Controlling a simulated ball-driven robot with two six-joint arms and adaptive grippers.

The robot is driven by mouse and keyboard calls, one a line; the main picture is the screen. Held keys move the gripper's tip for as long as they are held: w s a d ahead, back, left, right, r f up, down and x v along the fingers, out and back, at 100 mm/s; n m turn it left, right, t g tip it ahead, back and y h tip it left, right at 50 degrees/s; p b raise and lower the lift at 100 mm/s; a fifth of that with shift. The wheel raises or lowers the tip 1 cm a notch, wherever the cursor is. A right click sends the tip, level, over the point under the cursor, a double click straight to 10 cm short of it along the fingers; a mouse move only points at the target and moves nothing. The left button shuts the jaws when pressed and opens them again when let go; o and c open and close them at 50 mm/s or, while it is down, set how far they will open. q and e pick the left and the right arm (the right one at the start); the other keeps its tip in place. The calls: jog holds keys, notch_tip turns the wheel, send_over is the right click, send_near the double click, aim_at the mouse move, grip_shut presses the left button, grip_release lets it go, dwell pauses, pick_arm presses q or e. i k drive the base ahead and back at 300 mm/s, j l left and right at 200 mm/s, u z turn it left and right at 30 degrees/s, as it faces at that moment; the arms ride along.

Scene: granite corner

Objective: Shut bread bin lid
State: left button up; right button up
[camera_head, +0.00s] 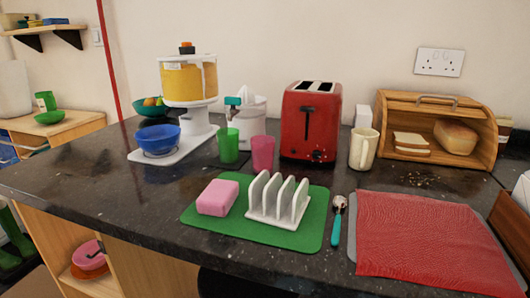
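The wooden bread bin (482,128) stands at the back right of the dark counter, against the wall. Its front is open, and I can see inside. The slatted lid (400,97) is rolled back at the top, with a metal handle (438,101) on its upper edge. Inside are a few bread slices (411,141) at the left and a brown loaf (456,137) at the right. Neither of my grippers shows in the head view.
A cream mug (363,150) and a red toaster (311,122) stand left of the bin. In front lie a red cloth (430,245), a teal-handled utensil (337,222) and a green mat (280,237) with a white toast rack (278,205). Crumbs dot the counter before the bin.

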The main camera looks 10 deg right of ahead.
aim_at(417, 108)
jog(key=z, duration=1.35)
jog(key=i+l, duration=0.1)
jog(key=l, duration=0.35)
jog(key=i+l+u, duration=0.1)
jog(key=l, duration=0.4)
jog(key=i+l, duration=0.1)
jog(key=l, duration=0.35)
jog(key=u, duration=0.05)
